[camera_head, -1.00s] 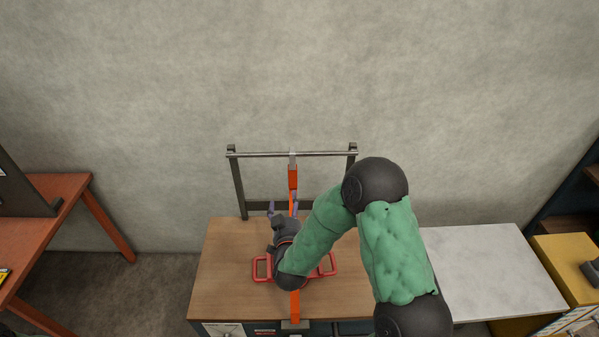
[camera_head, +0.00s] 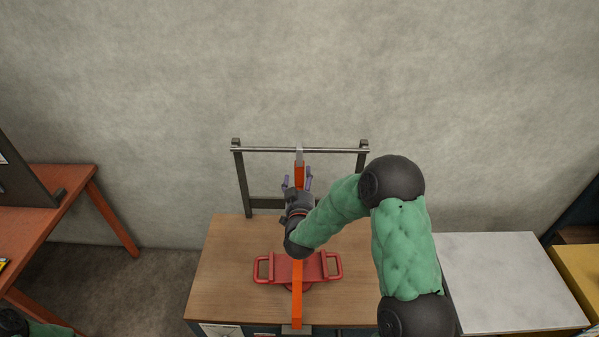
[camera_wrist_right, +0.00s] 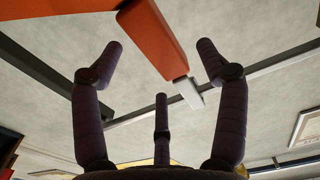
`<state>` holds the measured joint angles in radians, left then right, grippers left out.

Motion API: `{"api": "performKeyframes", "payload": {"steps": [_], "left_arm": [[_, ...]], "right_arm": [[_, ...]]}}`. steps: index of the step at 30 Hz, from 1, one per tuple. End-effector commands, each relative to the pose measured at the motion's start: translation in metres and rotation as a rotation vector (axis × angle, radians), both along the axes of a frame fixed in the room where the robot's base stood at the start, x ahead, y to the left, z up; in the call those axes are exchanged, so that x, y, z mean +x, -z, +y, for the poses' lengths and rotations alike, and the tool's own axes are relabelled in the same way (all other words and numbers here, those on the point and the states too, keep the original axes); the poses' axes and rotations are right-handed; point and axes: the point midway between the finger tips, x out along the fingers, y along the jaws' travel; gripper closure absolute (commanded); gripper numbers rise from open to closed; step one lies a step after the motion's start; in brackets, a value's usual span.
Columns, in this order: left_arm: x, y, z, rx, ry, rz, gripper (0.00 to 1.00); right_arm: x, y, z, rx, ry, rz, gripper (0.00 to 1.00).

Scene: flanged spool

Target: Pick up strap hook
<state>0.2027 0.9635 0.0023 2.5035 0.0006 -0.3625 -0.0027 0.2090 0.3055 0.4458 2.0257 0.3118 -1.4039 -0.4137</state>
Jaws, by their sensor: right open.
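The strap hook (camera_head: 299,153) is a small grey piece at the far end of an orange strap (camera_head: 297,290). In the head view it overlaps the metal rail. The right wrist view also shows the hook (camera_wrist_right: 188,92) close to a grey bar; I cannot tell whether it hangs on it. My right gripper (camera_head: 298,179) is open and empty, just below the hook in the head view, with fingers on both sides of the strap. In the right wrist view its fingers (camera_wrist_right: 160,62) are spread, with the strap end between them but apart. My left gripper is out of view.
A metal frame with a top rail (camera_head: 328,150) stands at the back of the wooden table (camera_head: 215,285). A red spool with handles (camera_head: 325,268) lies under the strap. A white-topped surface (camera_head: 510,275) is at right, an orange table (camera_head: 55,210) at left.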

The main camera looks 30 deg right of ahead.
Motion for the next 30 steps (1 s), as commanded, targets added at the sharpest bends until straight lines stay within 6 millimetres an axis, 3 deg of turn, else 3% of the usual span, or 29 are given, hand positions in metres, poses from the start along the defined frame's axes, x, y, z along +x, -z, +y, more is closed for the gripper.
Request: {"api": "performKeyframes", "payload": {"steps": [7, 16, 23, 30], "left_arm": [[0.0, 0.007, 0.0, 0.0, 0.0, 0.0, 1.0], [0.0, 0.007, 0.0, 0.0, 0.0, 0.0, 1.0], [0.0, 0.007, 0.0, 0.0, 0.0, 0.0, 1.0], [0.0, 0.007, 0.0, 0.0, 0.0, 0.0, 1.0]], "right_arm": [[0.025, 0.003, -0.018, 0.0, 0.003, -0.001, 0.26], [0.029, 0.002, -0.02, -0.001, 0.003, -0.001, 0.26], [0.028, 0.002, -0.02, -0.001, 0.003, -0.001, 0.91], [0.028, 0.002, -0.02, 0.0, 0.003, -0.002, 0.93]]}}
